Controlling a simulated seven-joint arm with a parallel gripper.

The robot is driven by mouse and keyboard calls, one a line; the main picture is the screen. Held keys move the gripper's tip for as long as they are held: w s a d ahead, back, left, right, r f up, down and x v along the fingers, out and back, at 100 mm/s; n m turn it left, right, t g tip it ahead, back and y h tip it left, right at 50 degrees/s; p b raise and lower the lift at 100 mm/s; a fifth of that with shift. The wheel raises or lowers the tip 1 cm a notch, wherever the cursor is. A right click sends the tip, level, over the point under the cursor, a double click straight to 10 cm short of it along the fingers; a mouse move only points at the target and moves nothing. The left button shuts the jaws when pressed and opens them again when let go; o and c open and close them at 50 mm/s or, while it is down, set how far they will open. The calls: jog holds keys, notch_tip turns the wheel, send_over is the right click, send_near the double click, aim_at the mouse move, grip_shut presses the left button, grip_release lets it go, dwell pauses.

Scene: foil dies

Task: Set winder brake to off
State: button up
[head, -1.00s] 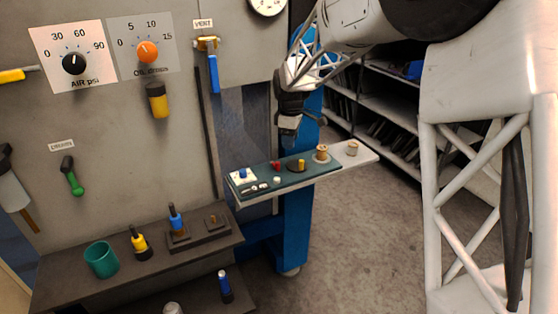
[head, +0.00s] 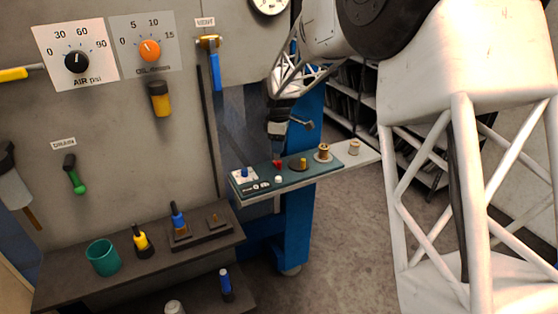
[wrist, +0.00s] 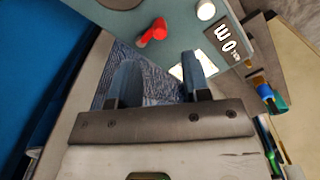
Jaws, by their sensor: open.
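A teal panel (head: 262,189) on a narrow shelf carries several small controls; I cannot read which is the winder brake. A red lever or knob (head: 277,164) sits near its middle. My gripper (head: 277,150) is just above the panel, close over the red control. In the wrist view my gripper (wrist: 160,77) is open and empty, and the red control (wrist: 152,33) lies beyond the fingertips, apart from them. The white plate (wrist: 178,71) is partly hidden by the right finger.
A white button (head: 278,180), a yellow knob (head: 303,163) and a spool (head: 323,153) are also on the panel. Another spool (head: 354,147) stands on the shelf's right end. A dark bench (head: 205,249) with a teal cup (head: 103,257) is lower left.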

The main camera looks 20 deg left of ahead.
aim_at(279, 161)
jog(key=shift+f, duration=3.35)
jog(key=shift+c, duration=0.2)
grip_shut()
